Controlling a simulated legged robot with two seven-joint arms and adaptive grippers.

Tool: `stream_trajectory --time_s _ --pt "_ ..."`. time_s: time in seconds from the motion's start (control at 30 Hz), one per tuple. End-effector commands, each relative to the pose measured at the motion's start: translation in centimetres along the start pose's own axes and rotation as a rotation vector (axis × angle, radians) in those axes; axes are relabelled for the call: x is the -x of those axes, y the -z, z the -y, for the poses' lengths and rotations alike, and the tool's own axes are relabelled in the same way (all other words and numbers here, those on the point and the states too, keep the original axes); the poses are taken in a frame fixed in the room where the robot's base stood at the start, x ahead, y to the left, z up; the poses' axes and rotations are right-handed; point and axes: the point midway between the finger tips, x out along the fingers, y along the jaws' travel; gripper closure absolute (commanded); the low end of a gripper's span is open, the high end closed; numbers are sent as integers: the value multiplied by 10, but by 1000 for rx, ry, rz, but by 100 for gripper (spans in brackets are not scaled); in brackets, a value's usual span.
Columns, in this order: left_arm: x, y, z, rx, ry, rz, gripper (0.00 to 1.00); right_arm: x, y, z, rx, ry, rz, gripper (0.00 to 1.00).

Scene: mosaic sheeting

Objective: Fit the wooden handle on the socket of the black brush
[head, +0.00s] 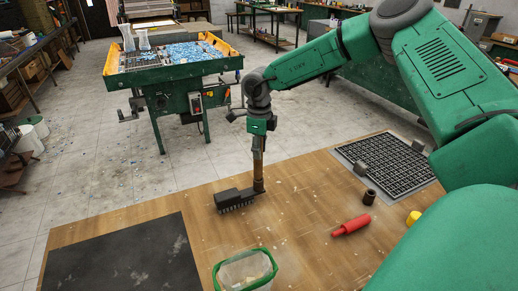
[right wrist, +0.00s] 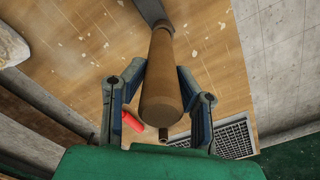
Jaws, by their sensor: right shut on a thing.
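The black brush (head: 235,200) lies on the wooden table, bristles down, with its socket end to the right. The wooden handle (head: 258,168) stands nearly upright over that end. My right gripper (head: 258,137) is shut on the handle's upper part. In the right wrist view, the fingers (right wrist: 160,76) flank the handle (right wrist: 162,85), whose far end reaches a dark grey part of the brush (right wrist: 151,10). The handle's lower end meets the dark socket (head: 259,186); I cannot tell how deep it sits. My left gripper is not in view.
On the table (head: 305,195) are a red grip (head: 352,225), a dark brown ring (head: 369,197), a yellow piece (head: 413,217), a black grid (head: 385,158) with small grey blocks, a green-rimmed clear tub (head: 245,271) and a dark mat (head: 125,258). Bare wood surrounds the brush.

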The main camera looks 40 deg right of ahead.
Motion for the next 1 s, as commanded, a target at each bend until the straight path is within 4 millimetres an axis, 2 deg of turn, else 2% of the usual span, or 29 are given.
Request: stream_trajectory --time_s 0.5,0.53,0.6,0.87,1.0 --pt "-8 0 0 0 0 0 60 -16 0 0 1 0 1 100" --pt "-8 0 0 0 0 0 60 -15 -1 0 1 0 2 68" --pt "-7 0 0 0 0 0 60 -15 0 0 1 0 1 50" --pt "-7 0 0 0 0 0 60 -15 0 0 0 0 1 50" --pt "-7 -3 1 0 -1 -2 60 -7 -1 0 0 1 2 50"
